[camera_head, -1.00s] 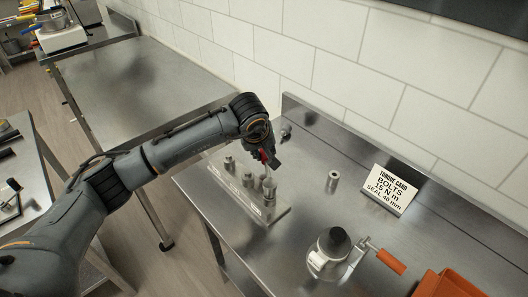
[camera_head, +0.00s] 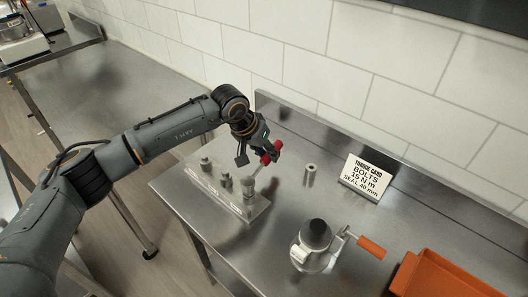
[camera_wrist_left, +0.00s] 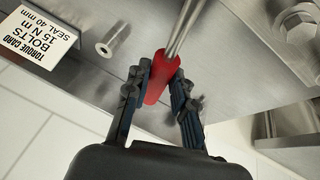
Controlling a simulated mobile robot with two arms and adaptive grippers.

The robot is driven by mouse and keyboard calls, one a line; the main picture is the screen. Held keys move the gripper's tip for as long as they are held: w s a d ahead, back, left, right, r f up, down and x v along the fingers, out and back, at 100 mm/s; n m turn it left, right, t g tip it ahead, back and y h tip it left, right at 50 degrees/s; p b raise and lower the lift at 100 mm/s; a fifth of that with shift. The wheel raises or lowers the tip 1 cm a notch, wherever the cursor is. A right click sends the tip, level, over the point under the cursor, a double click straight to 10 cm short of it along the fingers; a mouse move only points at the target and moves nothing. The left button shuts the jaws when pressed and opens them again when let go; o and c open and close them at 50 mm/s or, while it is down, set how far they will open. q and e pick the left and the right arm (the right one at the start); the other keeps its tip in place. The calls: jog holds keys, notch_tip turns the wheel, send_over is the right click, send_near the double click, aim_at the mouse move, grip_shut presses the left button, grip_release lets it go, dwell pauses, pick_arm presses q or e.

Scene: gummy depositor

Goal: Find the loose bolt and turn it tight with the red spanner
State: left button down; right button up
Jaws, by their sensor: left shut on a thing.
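The red spanner shows its red handle (camera_head: 265,158) and a steel shaft in the head view. My left gripper (camera_head: 261,149) is shut on the handle above the steel bolt plate (camera_head: 230,205). In the left wrist view the red handle (camera_wrist_left: 160,82) sits between the fingers (camera_wrist_left: 160,88), and the shaft runs up out of frame. The shaft slants down-left to the nearest bolt (camera_head: 248,188); whether its head is seated there I cannot tell. Other bolts (camera_head: 225,180) (camera_head: 205,163) stand along the plate. My right gripper is not in view.
A hollow steel cylinder (camera_head: 310,175) stands right of the plate. Behind it a torque card (camera_head: 366,178) reads "BOLTS 15 N m". A steel device (camera_head: 315,248) with an orange-handled crank and an orange tray (camera_head: 440,278) stand at front right. A tiled wall backs the bench.

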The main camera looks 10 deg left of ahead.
pick_arm(q)
jog(key=shift+r, duration=0.2)
jog(key=shift+r, duration=1.05)
jog(key=s+a+n+y, duration=0.1)
jog(key=a+n+y, duration=0.1)
jog(key=a+n, duration=0.2)
jog(key=s+a+n+y, duration=0.2)
jog(key=a+n, duration=0.2)
jog(key=n, duration=0.3)
jog(key=s+a+n+t+y, duration=0.1)
jog(key=a+n+y, duration=0.1)
jog(key=a+n, duration=0.2)
jog(key=shift+s+a+n+y, duration=0.25)
jog(key=shift+s+n+y, duration=0.15)
jog(key=shift+n, duration=0.3)
jog(key=shift+s+a+n, duration=0.1)
jog(key=shift+s+n, duration=0.15)
jog(key=shift+n, duration=0.15)
